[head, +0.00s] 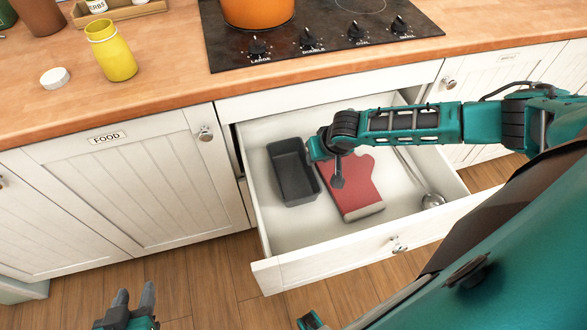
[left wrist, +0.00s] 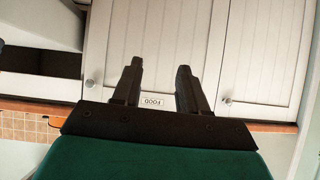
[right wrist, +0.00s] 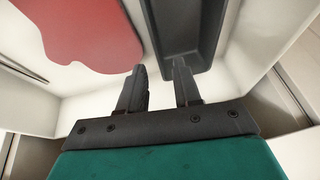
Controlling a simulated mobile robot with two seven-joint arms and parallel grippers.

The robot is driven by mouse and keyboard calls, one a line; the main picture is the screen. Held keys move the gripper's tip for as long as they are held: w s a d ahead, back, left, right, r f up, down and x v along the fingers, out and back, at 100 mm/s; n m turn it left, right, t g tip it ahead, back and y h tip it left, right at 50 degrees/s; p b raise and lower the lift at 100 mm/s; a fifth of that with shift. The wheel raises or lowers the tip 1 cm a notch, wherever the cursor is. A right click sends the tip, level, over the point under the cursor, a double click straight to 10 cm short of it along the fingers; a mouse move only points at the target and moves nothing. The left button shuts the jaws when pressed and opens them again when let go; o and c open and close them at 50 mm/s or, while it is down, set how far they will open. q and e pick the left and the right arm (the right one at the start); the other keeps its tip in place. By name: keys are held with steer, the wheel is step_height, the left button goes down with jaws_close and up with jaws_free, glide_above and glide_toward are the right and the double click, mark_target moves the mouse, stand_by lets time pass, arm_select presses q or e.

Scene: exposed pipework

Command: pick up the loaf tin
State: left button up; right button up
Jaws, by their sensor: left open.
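The dark grey loaf tin (head: 293,172) lies in the left part of the open drawer. My right gripper (head: 332,172) hangs over the drawer at the tin's right side, partly hidden by its own wrist.
A red oven mitt (head: 352,188) lies right of the tin, also seen in the right wrist view (right wrist: 85,30). A ladle (head: 432,200) lies at the drawer's right. The drawer's front panel (head: 345,255) stands out over the floor. The counter holds a yellow jar (head: 112,55) and hob (head: 330,35).

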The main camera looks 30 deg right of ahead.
steer(key=b, duration=0.2)
glide_above(312, 171)
steer(key=f, duration=0.4)
steer(key=shift+s+a+f, duration=0.1)
steer(key=shift+s+f, duration=0.2)
steer(key=shift+w+f, duration=0.2)
steer(key=shift+f, duration=0.1)
steer(key=shift+w+f, duration=0.15)
steer(key=shift+f, duration=0.2)
steer(key=x, duration=0.1)
steer(key=b+x, duration=0.1)
steer(key=x, duration=0.1)
steer(key=b+x, duration=0.1)
steer(key=shift+d+f, duration=0.2)
steer(key=shift+d, duration=0.2)
steer(key=shift+w+f, duration=0.2)
arm_select(q)
steer(key=shift+w+d+f+h, duration=0.15)
steer(key=shift+d+f, duration=0.25)
steer(key=shift+f, duration=0.25)
steer(key=shift+w+d+f+h, duration=0.15)
steer(key=shift+d+f, duration=0.25)
steer(key=shift+f, duration=0.2)
arm_select(e)
jaws_close()
